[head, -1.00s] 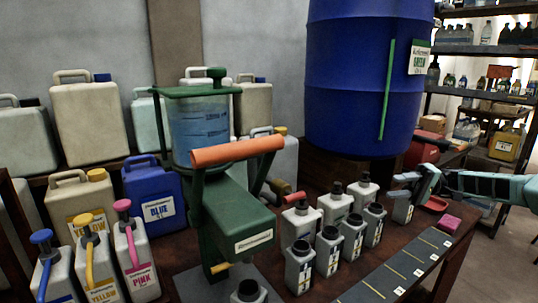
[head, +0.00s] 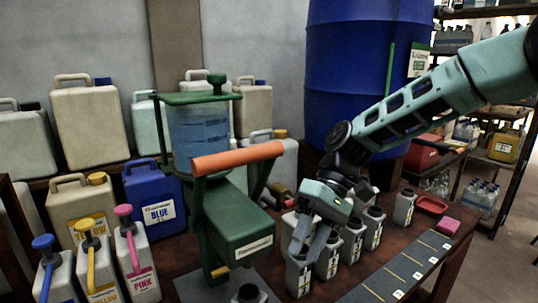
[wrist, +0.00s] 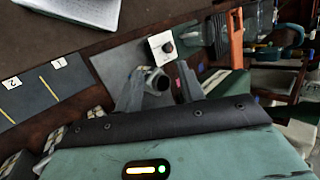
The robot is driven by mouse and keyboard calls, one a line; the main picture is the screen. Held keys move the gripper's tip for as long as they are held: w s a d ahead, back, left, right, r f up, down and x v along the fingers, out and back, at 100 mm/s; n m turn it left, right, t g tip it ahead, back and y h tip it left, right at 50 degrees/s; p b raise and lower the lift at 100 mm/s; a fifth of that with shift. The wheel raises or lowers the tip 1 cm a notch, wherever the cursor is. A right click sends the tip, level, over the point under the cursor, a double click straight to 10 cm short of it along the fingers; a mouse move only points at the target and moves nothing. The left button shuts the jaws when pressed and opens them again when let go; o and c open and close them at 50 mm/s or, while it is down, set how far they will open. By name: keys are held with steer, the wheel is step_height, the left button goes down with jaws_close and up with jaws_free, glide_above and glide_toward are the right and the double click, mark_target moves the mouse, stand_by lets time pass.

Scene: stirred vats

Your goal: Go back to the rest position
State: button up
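My gripper (head: 308,262) reaches down over the front end of the small grey bottles, its fingers pointing at the table. In the wrist view my gripper (wrist: 158,96) has its two fingers spread apart. A grey bottle with a dark opening (wrist: 155,79) shows between them, with gaps at its sides. In the head view the nearest front-row bottle (head: 298,277) is just below the fingers and partly covered by them. I cannot tell how far above it they are. My arm crosses from the upper right and hides parts of the back-row bottles.
The green dispenser (head: 238,227) with its orange handle stands close left of my gripper. A bottle (head: 248,293) is below it. The numbered strip (head: 395,272) lies along the front edge. A lone bottle (head: 404,206), red tray (head: 431,205) and pink block (head: 447,225) are at right.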

steer(key=s+d+t+h, duration=0.2)
steer(key=s+d+t, duration=0.1)
steer(key=s, duration=0.7)
steer(key=s+d+n+t+h+p, duration=0.1)
steer(key=s+d+t+h, duration=0.1)
steer(key=s, duration=0.8)
steer(key=shift+d+f+t+h, duration=0.2)
steer(key=shift+d+t+h, duration=0.2)
steer(key=shift+d+t, duration=0.55)
